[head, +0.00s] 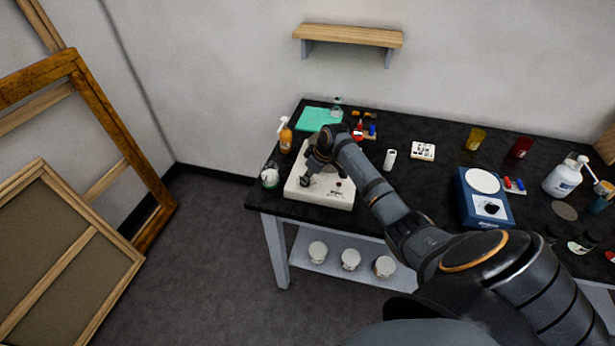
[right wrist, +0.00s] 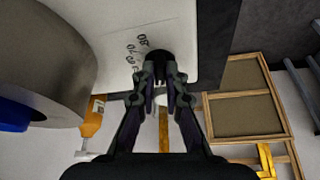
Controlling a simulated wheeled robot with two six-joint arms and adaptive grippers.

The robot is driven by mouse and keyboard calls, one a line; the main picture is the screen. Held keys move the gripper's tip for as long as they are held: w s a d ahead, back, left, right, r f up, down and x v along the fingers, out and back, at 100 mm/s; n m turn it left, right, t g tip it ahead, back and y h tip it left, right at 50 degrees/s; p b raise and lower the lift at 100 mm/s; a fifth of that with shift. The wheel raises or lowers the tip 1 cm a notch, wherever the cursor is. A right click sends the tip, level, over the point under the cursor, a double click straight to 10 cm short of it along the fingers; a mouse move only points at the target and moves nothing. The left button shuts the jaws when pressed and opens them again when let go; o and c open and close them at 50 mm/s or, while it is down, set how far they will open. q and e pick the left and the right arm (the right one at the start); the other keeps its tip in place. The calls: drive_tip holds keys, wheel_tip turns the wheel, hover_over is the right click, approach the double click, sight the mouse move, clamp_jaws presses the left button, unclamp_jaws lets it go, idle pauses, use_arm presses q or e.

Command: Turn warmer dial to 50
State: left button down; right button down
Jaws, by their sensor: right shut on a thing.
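The warmer (head: 336,194) is a pale box near the left front corner of the dark table. My right gripper (head: 306,181) is at its front left, pointing down, and covers most of the dial in the head view. In the right wrist view the black dial (right wrist: 154,57) sits between the fingertips of my right gripper (right wrist: 160,78), which is shut on it. Printed numbers that look like 70 and 80 show beside the dial on the pale warmer top (right wrist: 184,30). The dial's pointer is hidden, so its setting cannot be read. My left gripper is not in view.
An orange bottle (head: 285,135) and a small jar (head: 269,176) stand close left of the warmer. A white cylinder (head: 389,160) stands to its right. A blue device with a knob (head: 486,217) is further right. A large grey round thing (right wrist: 45,55) is near the wrist camera.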

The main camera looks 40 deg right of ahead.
drive_tip(key=shift+r+p, duration=0.1)
drive_tip(key=shift+p, duration=0.25)
drive_tip(key=m+p, duration=0.2)
drive_tip(key=m+h+p, duration=0.1)
drive_tip(key=m+p, duration=0.1)
drive_tip(key=m+h+p, duration=0.1)
drive_tip(key=p, duration=0.2)
drive_tip(key=shift+a+r+m, duration=0.2)
drive_tip(key=shift+a+m, duration=0.15)
drive_tip(key=shift+m, duration=0.05)
drive_tip(key=shift+a+f+m+h+p, duration=0.15)
drive_tip(key=shift+m+h+p, duration=0.35)
drive_tip(key=shift+m+p, duration=0.6)
drive_tip(key=shift+f+m+h+p, duration=0.1)
drive_tip(key=shift+m+h+p, duration=0.55)
drive_tip(key=shift+m, duration=1.15)
drive_tip(key=c, duration=1.4)
unclamp_jaws()
